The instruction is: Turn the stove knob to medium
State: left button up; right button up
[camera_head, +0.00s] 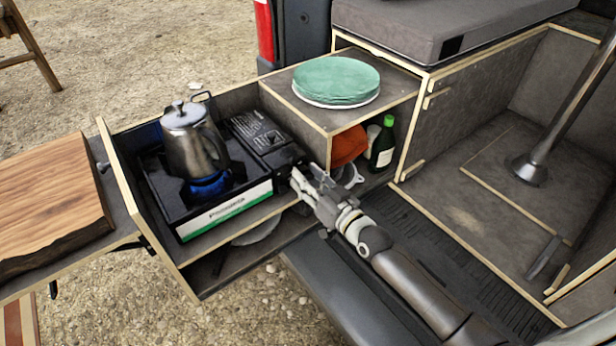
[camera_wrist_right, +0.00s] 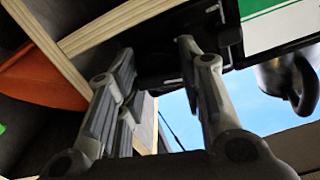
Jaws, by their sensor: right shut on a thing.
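The stove (camera_head: 225,210) is a black camping unit with a green-and-white front label, set in a pull-out wooden drawer. A blue flame (camera_head: 210,185) burns under a metal kettle (camera_head: 194,140) on it. My right gripper (camera_head: 300,178) is at the right end of the stove's front, where the knob sits. In the right wrist view, its two fingers (camera_wrist_right: 157,58) are on either side of the dark knob area (camera_wrist_right: 160,72) and shut on the stove knob. The knob is mostly hidden by the fingers and shadow, so its setting cannot be read. My left gripper is not in view.
A wooden board (camera_head: 50,205) lies left of the drawer (camera_head: 150,228). Green plates (camera_head: 336,80) sit on the shelf behind. An orange item (camera_head: 348,146) and a green bottle (camera_head: 383,145) stand below it, close to my right gripper. The van's storage box is at the right.

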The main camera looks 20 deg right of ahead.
jog(key=shift+m, duration=1.1)
jog(key=o, duration=0.7)
jog(key=shift+o, duration=0.2)
jog(key=v, duration=1.2)
